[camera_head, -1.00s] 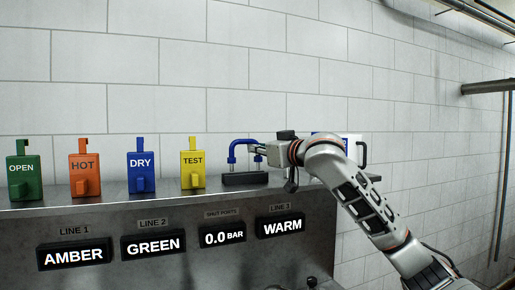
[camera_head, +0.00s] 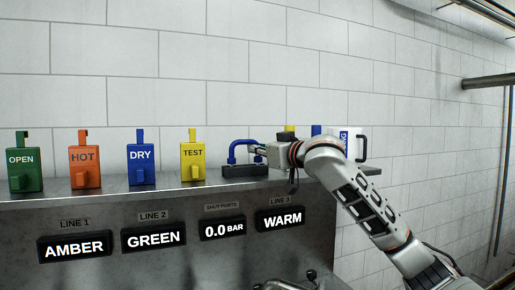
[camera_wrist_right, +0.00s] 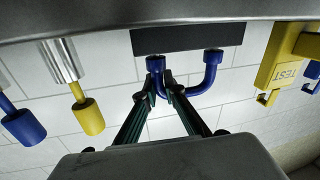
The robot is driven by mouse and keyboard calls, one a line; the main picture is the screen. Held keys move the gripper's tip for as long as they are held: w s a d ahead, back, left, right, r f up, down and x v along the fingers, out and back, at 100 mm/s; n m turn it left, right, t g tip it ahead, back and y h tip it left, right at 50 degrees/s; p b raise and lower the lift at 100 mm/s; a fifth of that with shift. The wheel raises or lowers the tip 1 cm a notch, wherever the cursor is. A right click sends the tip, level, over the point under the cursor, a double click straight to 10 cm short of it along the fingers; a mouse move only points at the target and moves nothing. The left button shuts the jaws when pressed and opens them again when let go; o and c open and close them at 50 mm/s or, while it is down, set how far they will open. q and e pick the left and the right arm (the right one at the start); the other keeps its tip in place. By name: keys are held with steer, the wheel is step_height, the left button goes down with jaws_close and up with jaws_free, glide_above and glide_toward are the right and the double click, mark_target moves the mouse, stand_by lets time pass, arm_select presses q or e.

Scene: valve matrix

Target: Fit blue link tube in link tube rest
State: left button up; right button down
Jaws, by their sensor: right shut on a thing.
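The blue link tube (camera_head: 231,153) is a U-shaped pipe with its bend up and its two collared ends down. It stands over the black link tube rest (camera_head: 245,172) on the shelf. My right gripper (camera_head: 253,149) is shut on one leg of the tube. In the right wrist view, which is upside down, the fingers (camera_wrist_right: 162,92) pinch the leg of the tube (camera_wrist_right: 207,82) close to its collar. Both collars meet the edge of the rest (camera_wrist_right: 185,39) there. I cannot tell whether they are fully seated. My left gripper is out of view.
Green, orange, blue and yellow (camera_head: 192,162) labelled tags stand left of the rest on the shelf (camera_head: 110,190). Yellow (camera_wrist_right: 86,115) and blue (camera_wrist_right: 25,126) knobs show in the wrist view.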

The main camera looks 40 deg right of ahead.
steer(key=shift+f, duration=0.35)
steer(key=c, duration=2)
jaws_free()
steer(key=shift+c, duration=0.2)
steer(key=s, duration=1.2)
steer(key=shift+a, duration=0.25)
